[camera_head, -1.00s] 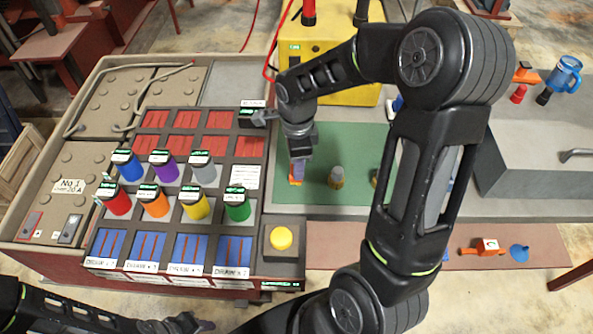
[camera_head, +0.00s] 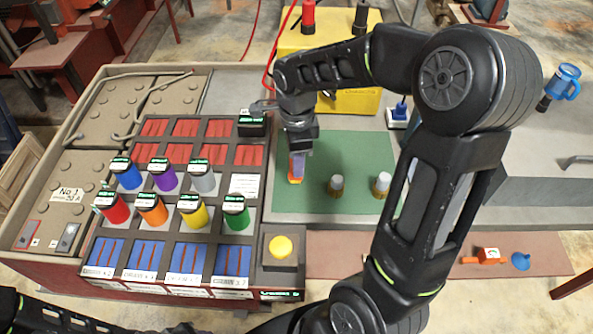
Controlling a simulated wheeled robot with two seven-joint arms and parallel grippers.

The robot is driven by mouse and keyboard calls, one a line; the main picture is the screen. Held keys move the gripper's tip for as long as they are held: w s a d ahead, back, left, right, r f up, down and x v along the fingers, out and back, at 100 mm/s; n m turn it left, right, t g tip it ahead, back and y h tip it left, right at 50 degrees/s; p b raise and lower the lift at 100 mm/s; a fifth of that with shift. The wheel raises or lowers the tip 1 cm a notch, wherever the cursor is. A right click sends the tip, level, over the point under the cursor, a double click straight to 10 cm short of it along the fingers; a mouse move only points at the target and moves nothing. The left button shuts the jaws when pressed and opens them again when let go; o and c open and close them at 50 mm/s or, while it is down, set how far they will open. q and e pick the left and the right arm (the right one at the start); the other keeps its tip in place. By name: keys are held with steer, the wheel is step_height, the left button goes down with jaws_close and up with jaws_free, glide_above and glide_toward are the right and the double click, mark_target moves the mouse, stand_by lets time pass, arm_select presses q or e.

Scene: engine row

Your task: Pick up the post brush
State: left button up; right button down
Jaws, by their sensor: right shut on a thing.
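My right gripper (camera_head: 298,152) is over the left part of the green mat (camera_head: 322,155), pointing down. It is shut on a slim upright piece with an orange lower end, which I take to be the post brush (camera_head: 295,176). The jaws hide its upper part, and I cannot tell whether its lower end touches the mat. My left arm crosses the bottom left edge. Its gripper (camera_head: 182,328) is barely in view there, and its jaws cannot be made out.
A yellow box (camera_head: 352,100) stands behind.

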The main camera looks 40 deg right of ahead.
step_height(320, 180, up, 6)
steer(key=shift+f, duration=0.2)
stand_by(0.6)
